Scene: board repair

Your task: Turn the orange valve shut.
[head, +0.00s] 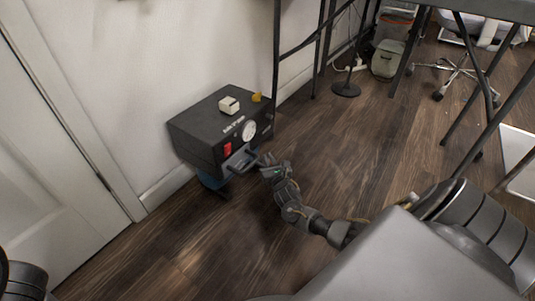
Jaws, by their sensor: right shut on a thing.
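A black box unit (205,128) stands against the wall, with a round white gauge (249,130) and a red switch (228,149) on its front. A small yellow-orange piece (256,97) sits on its top right edge; I cannot tell if it is the valve. No other orange valve shows clearly. My right gripper (261,160) is at the lower right of the box's front, shut on what looks like a grey handle-like part (238,161); its fingers partly hide the contact. Of my left arm only a dark part shows at the bottom left corner; its gripper is out of view.
Something blue (212,182) shows beneath the box. A white door (55,190) is at left. Black table legs (277,50) stand behind at right. The wooden floor in front is mostly clear.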

